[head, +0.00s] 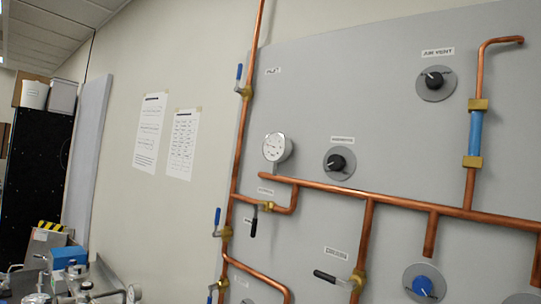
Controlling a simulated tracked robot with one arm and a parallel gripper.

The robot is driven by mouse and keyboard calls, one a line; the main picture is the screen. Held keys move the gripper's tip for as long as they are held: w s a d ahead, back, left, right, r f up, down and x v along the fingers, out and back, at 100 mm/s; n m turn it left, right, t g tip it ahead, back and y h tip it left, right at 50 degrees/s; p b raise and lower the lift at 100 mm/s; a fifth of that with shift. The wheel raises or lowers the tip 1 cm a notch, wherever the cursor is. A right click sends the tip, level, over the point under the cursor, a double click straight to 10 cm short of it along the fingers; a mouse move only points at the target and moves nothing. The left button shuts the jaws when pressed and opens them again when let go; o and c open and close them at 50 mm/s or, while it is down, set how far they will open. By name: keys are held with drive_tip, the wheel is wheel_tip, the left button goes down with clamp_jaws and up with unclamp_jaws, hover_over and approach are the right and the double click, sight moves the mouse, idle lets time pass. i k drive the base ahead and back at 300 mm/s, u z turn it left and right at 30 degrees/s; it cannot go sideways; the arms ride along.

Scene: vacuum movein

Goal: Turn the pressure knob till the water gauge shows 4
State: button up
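A round white-faced gauge (276,148) sits on the copper pipework of the grey wall panel, near the middle of the head view. Its needle and figures are too small to read. A black knob (337,162) on a round grey plate is just right of the gauge. The small label above it is too blurred to read, so I cannot confirm that it is the pressure knob. Another black knob (433,79), under the label "AIR VENT", is at the upper right. A blue knob (422,285) is at the lower right. My gripper does not show.
A copper pipe (404,203) runs across the grey panel (370,90) below the gauge. Valve levers stick out, including a black one (330,278) at the bottom and a blue one (217,216) at left. Metal fittings and a blue box (68,257) clutter the lower left.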

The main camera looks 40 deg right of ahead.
sight(335, 162)
drive_tip(key=z, duration=0.05)
drive_tip(key=i, duration=0.9)
drive_tip(key=z, duration=0.35)
